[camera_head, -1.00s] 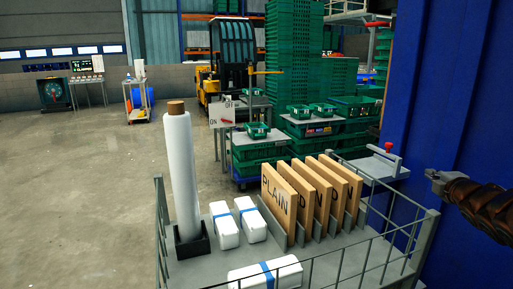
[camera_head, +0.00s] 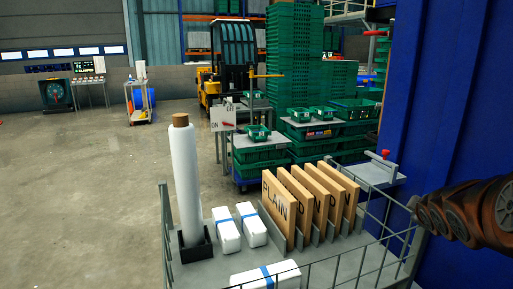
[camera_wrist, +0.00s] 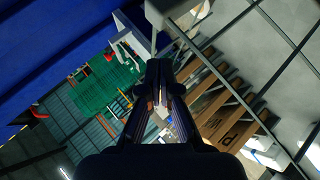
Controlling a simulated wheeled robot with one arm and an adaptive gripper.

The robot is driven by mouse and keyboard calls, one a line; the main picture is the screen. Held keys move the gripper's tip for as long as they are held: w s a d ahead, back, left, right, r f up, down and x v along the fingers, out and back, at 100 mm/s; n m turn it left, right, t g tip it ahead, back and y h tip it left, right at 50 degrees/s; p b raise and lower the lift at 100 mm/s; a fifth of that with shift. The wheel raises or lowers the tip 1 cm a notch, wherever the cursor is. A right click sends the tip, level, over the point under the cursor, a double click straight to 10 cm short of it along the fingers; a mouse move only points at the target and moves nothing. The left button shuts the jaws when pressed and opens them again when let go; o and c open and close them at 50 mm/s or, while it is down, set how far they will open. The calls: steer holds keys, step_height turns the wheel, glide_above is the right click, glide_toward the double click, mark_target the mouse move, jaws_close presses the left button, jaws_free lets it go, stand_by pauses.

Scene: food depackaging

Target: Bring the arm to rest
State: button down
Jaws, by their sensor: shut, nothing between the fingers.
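My arm (camera_head: 465,212) reaches in from the right edge in the head view, its brown links over the right end of the railed table. My gripper is hard to make out there. In the wrist view my gripper (camera_wrist: 158,75) points ahead with its dark fingers together. It is shut and empty. Nothing is held and no object touches the fingertips that I can see.
A railed grey table (camera_head: 335,262) holds a white film roll (camera_head: 186,185), white blue-banded packs (camera_head: 226,236) and several upright wooden boards (camera_head: 279,206). A blue wall (camera_head: 450,90) stands close at right. Green crates (camera_head: 296,70) and a forklift (camera_head: 232,65) stand behind. Open floor lies left.

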steer(key=s+a+f+m+g+y+p, duration=0.1)
steer(key=s+a+m+g+p, duration=0.1)
steer(key=s+a, duration=0.6)
steer(key=s+a+f+m+g+y+p, duration=0.2)
steer(key=s+a+m+g, duration=0.2)
steer(key=s, duration=1.3)
steer(key=s+a+f+m+g+y+p, duration=0.1)
steer(key=s+a+g, duration=0.5)
steer(key=s+a, duration=0.6)
steer(key=shift+s+f+m+y+p, duration=0.3)
steer(key=shift+f+m+p, duration=0.2)
steer(key=shift+m, duration=0.4)
